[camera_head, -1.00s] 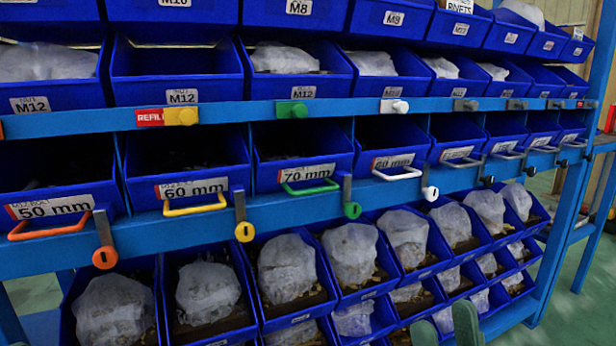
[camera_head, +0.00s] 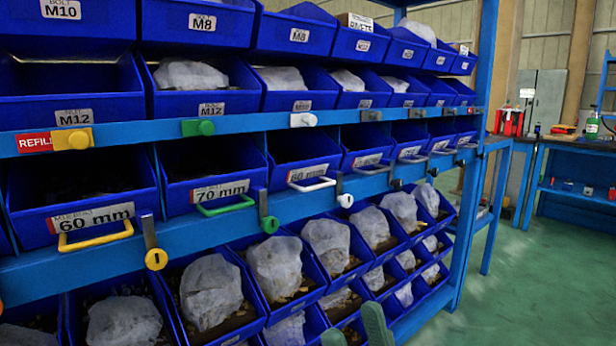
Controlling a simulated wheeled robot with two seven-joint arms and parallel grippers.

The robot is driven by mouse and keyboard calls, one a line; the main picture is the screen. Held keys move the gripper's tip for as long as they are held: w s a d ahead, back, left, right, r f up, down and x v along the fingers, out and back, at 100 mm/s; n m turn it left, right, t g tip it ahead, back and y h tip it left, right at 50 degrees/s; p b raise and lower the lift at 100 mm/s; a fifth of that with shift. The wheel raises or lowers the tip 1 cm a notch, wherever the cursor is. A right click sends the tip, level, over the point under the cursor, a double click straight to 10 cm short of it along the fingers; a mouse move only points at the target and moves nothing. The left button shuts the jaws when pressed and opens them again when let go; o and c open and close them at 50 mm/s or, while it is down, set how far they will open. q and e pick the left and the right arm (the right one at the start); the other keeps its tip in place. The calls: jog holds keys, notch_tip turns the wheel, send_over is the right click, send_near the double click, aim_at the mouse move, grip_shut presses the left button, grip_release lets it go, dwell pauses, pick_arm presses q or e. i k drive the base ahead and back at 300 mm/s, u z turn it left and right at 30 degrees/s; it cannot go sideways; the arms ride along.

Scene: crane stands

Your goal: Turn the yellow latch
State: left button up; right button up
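The yellow latch (camera_head: 153,243) is a narrow metal plate with a round yellow knob at its lower end, on the blue rail at the left. It stands nearly upright, beside the right end of the yellow handle (camera_head: 96,236) of the blue 60 mm bin (camera_head: 36,237). My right gripper (camera_head: 356,332) shows only as two grey-green fingertips at the bottom edge. They are apart with nothing seen between them, well to the right of and below the latch. My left gripper is not in view.
A green latch (camera_head: 266,212) and a white latch (camera_head: 343,191) sit further right on the same rail. Lower bins (camera_head: 215,338) hold plastic-wrapped parts. Open green floor (camera_head: 520,290) and a workbench (camera_head: 580,198) lie right of the rack.

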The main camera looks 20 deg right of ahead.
aim_at(156, 259)
jog(key=k, duration=0.5)
jog(key=u, duration=1.25)
jog(key=i, duration=1.05)
jog(key=z, duration=1.4)
